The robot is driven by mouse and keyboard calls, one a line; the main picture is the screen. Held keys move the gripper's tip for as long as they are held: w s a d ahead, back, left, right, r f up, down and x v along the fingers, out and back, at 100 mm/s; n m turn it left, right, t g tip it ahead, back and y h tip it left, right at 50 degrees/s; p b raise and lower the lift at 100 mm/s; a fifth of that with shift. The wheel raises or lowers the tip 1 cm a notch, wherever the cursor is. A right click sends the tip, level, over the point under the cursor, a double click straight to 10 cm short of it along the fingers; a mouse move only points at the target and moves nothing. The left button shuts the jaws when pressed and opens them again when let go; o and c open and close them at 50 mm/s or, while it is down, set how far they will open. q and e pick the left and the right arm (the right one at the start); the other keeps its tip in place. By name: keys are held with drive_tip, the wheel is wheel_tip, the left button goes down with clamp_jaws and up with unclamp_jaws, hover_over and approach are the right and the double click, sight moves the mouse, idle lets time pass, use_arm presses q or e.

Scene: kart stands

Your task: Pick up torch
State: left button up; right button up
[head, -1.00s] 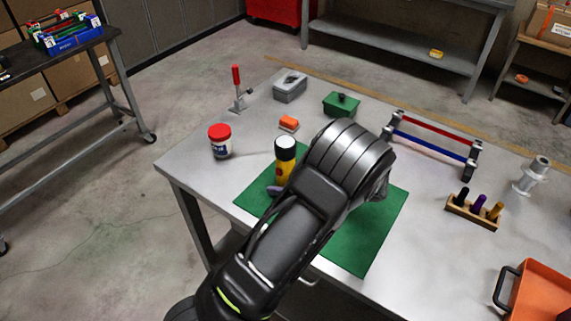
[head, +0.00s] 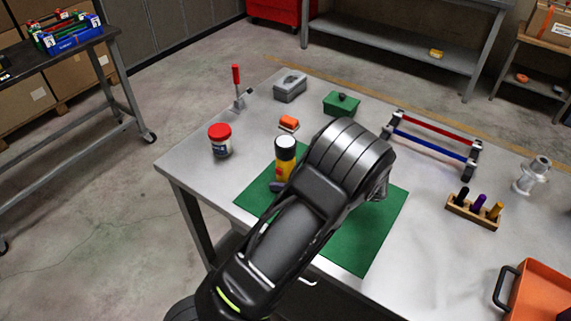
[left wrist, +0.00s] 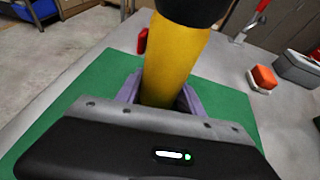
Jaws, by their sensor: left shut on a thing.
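The torch (head: 285,163) has a yellow body with a dark head and a pale top. It stands roughly upright over the green mat (head: 370,233), partly hidden by my left arm in the head view. In the left wrist view its yellow body (left wrist: 172,62) rises between the purple fingers of my left gripper (left wrist: 160,92). That gripper also shows a little in the head view (head: 277,187), shut on the torch. Whether the torch's base touches the mat is hidden. My right gripper is not in view.
A red-lidded jar (head: 220,142) stands left of the torch. An orange block (head: 289,122), a grey box (head: 290,87) and a green box (head: 341,104) lie behind. A rack with red and blue bars (head: 432,142) and a wooden holder (head: 472,211) are to the right.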

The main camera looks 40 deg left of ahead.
sight(285, 152)
use_arm(q)
clamp_jaws()
drive_tip(key=shift+r, duration=0.15)
wheel_tip(285, 152, up, 10)
drive_tip(key=shift+f, duration=0.1)
idle(0.7)
